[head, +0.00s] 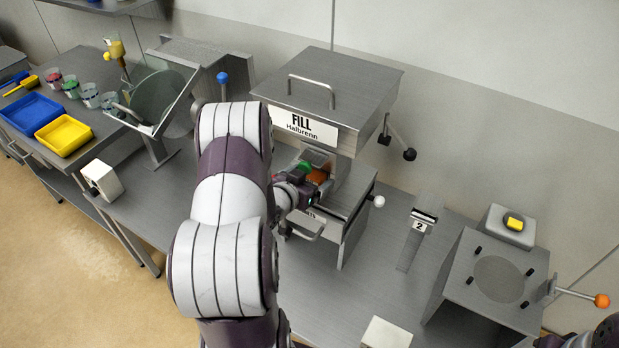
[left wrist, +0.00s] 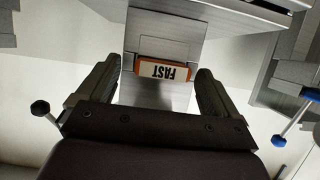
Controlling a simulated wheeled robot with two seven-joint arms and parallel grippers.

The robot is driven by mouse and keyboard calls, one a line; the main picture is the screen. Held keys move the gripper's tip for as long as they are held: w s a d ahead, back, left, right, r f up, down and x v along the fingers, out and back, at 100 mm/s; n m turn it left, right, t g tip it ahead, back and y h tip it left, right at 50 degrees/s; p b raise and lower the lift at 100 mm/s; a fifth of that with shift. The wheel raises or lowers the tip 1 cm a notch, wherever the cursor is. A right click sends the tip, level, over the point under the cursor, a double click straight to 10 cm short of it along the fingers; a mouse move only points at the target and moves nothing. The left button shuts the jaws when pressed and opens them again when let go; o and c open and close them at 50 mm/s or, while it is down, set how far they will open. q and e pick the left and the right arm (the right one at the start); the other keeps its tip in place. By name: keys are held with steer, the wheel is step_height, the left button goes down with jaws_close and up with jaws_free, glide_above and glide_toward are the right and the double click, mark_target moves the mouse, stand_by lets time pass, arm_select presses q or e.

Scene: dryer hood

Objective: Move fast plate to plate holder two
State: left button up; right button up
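The fast plate (left wrist: 163,72) is an orange-edged plate with a white FAST label, upside down in the left wrist view, against a grey metal holder. An orange part beside my left gripper in the head view (head: 318,177) appears to be this plate. My left gripper (head: 308,184) is in the FILL machine's front opening. In the left wrist view (left wrist: 156,80) its fingers are wide apart on either side of the plate, with gaps on both sides. Plate holder two (head: 407,252), marked 2, is on the table right of the machine.
The FILL machine (head: 330,85) has a handled lid. A grey stand with a round plate (head: 499,279) and an orange-knobbed lever (head: 601,300) is at right. A yellow button box (head: 513,224) stands behind it. Blue (head: 31,113) and yellow (head: 63,135) trays are far left.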

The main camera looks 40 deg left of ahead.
arm_select(q)
steer(key=shift+w, duration=0.1)
steer(key=c, duration=0.4)
steer(key=shift+s+a+r, duration=0.1)
steer(key=shift+s, duration=0.25)
steer(key=c, duration=0.9)
steer(key=shift+o, duration=1.2)
steer(key=shift+s, duration=0.1)
steer(key=c, duration=0.4)
arm_select(e)
steer(key=shift+s+r, duration=0.15)
steer(key=shift+s, duration=0.05)
arm_select(q)
steer(key=shift+s+d+p, duration=0.2)
steer(key=shift+s+p, duration=0.15)
steer(key=shift+s, duration=1.2)
steer(key=shift+s+d+p, duration=0.15)
steer(key=shift+s+p, duration=0.15)
steer(key=shift+s, duration=1.2)
arm_select(e)
steer(key=shift+r, duration=0.6)
arm_select(q)
steer(key=shift+s, duration=0.15)
